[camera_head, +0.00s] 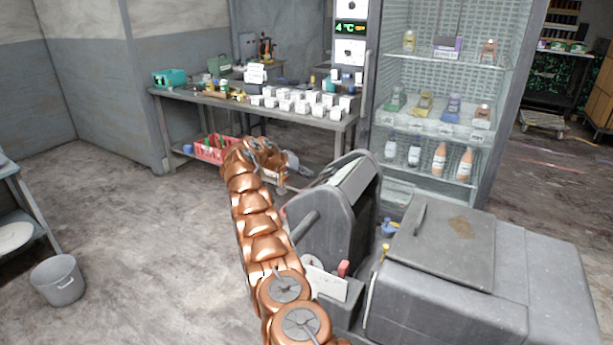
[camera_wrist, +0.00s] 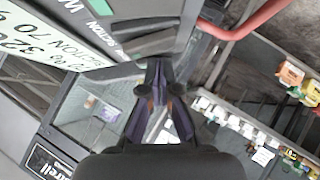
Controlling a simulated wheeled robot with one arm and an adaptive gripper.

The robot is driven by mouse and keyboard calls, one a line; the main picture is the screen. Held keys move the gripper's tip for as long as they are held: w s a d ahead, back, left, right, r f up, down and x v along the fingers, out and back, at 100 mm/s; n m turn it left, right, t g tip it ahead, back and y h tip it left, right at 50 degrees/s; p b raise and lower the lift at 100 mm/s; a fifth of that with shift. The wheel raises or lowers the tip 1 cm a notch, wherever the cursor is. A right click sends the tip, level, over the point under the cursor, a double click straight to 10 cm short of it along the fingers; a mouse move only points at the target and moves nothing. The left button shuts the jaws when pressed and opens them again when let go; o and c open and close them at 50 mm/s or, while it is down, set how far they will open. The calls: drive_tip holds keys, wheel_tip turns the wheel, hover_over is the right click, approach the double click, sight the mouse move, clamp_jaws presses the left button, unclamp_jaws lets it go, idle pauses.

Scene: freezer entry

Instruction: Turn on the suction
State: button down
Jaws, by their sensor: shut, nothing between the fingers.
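In the wrist view, my gripper (camera_wrist: 158,76) is shut and empty, its dark fingers together at the middle of the picture. Just beyond the fingertips is a grey panel (camera_wrist: 150,16) with a dark flat bar across it and lettering that partly reads "SUCTION". A pale sign (camera_wrist: 50,38) with "SUCTION 70" lies at the upper left, seen rotated. I cannot tell whether the fingertips touch the bar, nor which part is the suction control. In the head view, my copper arm reaches forward beside a grey machine (camera_head: 335,225); the gripper is small and unclear there.
A red pipe (camera_wrist: 245,25) crosses the wrist view's upper right. A workbench (camera_head: 225,101) with white boxes stands behind the arm, a red crate (camera_head: 213,152) below it. A glass-door fridge (camera_head: 432,112) stands right. A grey bucket (camera_head: 57,283) sits on open floor left.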

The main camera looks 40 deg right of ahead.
drive_tip(key=shift+a, duration=0.1)
drive_tip(key=v, duration=1.2)
idle(0.6)
drive_tip(key=s+a+r+n+t+y, duration=0.1)
drive_tip(key=s+a+r+n+y, duration=0.2)
drive_tip(key=a, duration=0.6)
drive_tip(key=s+a+r+n+t+y, duration=0.1)
drive_tip(key=s+a+r+n, duration=0.25)
drive_tip(key=a, duration=0.45)
drive_tip(key=s+a+f+n+y, duration=0.1)
drive_tip(key=s+a+f+y, duration=0.1)
drive_tip(key=s+a, duration=0.6)
drive_tip(key=s+a+f+n+g+y, duration=0.1)
drive_tip(key=s+a, duration=0.7)
drive_tip(key=s, duration=1.3)
drive_tip(key=s+a+f+n+y, duration=0.3)
drive_tip(key=s+a+f, duration=0.2)
drive_tip(key=s, duration=1)
drive_tip(key=a, duration=0.3)
drive_tip(key=shift+f+g, duration=0.15)
drive_tip(key=shift+g, duration=0.25)
